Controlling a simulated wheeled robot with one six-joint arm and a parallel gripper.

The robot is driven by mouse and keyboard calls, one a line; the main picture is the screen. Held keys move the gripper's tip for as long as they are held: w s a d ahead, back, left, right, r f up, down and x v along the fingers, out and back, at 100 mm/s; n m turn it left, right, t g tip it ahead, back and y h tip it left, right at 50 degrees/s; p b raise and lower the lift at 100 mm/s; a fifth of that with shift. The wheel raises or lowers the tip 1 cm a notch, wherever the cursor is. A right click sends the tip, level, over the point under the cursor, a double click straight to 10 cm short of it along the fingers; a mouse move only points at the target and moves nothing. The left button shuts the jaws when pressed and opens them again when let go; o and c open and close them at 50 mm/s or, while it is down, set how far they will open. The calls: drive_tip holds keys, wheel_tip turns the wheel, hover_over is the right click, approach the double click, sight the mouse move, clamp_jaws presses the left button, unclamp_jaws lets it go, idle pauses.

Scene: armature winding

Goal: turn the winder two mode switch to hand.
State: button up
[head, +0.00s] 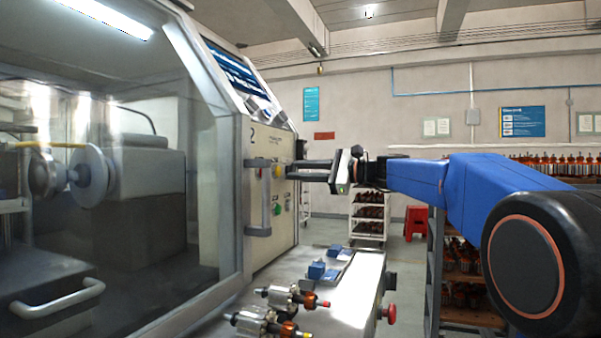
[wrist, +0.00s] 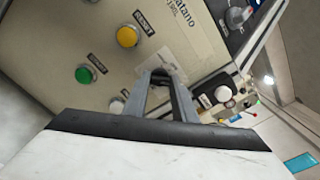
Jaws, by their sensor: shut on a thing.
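The winder two (head: 263,142) stands at the left with a "2" on its cream front panel. My gripper (head: 288,170) reaches in from the right with its fingertips at this panel. In the wrist view my gripper (wrist: 163,74) is shut, its two grey fingers meeting the panel by a pale label. What it grips, seemingly the mode switch, is hidden between the fingertips, so its setting cannot be read. A yellow button (wrist: 127,36) and a green button (wrist: 85,74) are apart from the fingers.
A grey door handle (head: 265,205) stands out from the winder near my gripper. Below, wound armatures (head: 278,300) and blue blocks (head: 318,270) lie on a bench with a red stop button (head: 390,313). A white rack (head: 368,222) and red stool (head: 415,220) stand behind.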

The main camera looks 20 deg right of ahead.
drive_tip(key=shift+f+n, duration=0.15)
drive_tip(key=shift+n, duration=8.85)
drive_tip(key=o, duration=1)
drive_tip(key=shift+o, duration=0.2)
